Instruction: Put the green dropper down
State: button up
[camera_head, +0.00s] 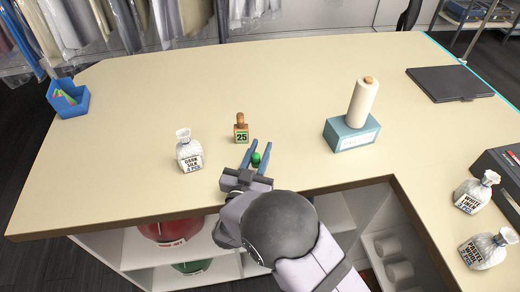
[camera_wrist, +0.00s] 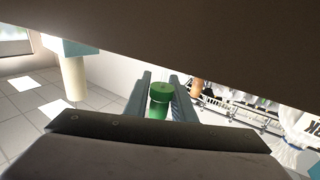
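The green dropper (camera_head: 256,158) shows between the blue fingers of my gripper (camera_head: 260,152), low over the front part of the counter. In the wrist view the dropper (camera_wrist: 160,98) has a round green end and sits between the two fingers (camera_wrist: 160,92), which lie close against its sides. My gripper appears shut on it. Much of the dropper is hidden by the fingers and wrist. I cannot tell whether its lower end touches the counter (camera_head: 230,80).
A stamp block marked 25 (camera_head: 241,134) stands just behind my fingers. A blue box (camera_head: 68,98) is far left, a dark flat pad (camera_head: 448,84) far right. The counter's back middle is clear.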

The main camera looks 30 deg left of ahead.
aim_at(254, 163)
jog(key=shift+o, duration=1.2)
jog(key=shift+s, duration=0.25)
jog(key=shift+b+v, duration=1.5)
jog(key=shift+v, duration=1.9)
jog(key=shift+a+r+b, duration=0.1)
jog(key=shift+b, duration=1.2)
